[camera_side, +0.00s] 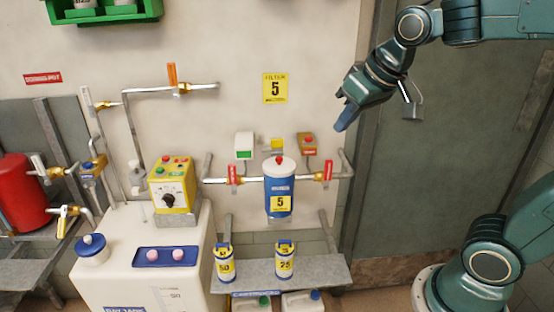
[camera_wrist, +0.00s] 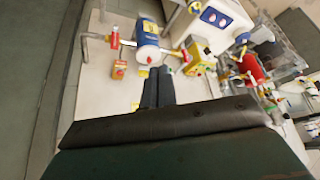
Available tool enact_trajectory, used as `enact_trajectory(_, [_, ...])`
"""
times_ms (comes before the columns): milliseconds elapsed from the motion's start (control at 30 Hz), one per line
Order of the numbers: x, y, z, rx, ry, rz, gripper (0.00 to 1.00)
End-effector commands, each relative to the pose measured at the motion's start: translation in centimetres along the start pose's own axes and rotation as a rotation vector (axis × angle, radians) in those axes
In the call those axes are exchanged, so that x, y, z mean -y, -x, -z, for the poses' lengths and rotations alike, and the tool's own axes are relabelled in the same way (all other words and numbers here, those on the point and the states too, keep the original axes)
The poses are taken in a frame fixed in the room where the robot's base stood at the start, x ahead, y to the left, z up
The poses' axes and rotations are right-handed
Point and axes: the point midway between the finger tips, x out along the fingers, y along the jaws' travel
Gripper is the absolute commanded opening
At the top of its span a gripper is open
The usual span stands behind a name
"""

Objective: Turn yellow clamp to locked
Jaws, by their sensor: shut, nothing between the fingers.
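A small yellow block (camera_side: 278,143) sits on the wall just above the blue filter housing (camera_side: 280,190); it may be the yellow clamp, but its shape and position are too small to tell. A yellow patch (camera_wrist: 143,73) also shows beside my fingertips in the wrist view, partly hidden by them. The housing has a white top with a red knob and a yellow "5" label. My gripper (camera_side: 341,122) is shut and empty, in the air above and right of the housing, apart from everything. Its two dark fingers (camera_wrist: 158,72) lie close together in the wrist view.
Red-handled valves (camera_side: 233,174) (camera_side: 328,171) flank the housing on its pipe. An orange box with a red button (camera_side: 307,141) and a white-green box (camera_side: 244,145) are on the wall. Two canisters (camera_side: 225,264) (camera_side: 285,261) stand on the shelf below. A yellow control box (camera_side: 172,185) stands left.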

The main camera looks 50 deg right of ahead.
Motion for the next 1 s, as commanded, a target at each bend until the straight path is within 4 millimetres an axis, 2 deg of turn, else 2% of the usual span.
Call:
enact_trajectory(267, [-0.7,-2.2,3.9,-0.014,-0.078,-0.047,0.00])
enact_trajectory(467, [-1.5,-5.3,8.2,-0.032,-0.149,-0.092,0.00])
enact_trajectory(700, [-2.5,-9.9,13.1,-0.058,-0.224,-0.143,0.00])
enact_trajectory(1000, [-4.0,-16.9,18.0,-0.092,-0.306,-0.207,0.00])
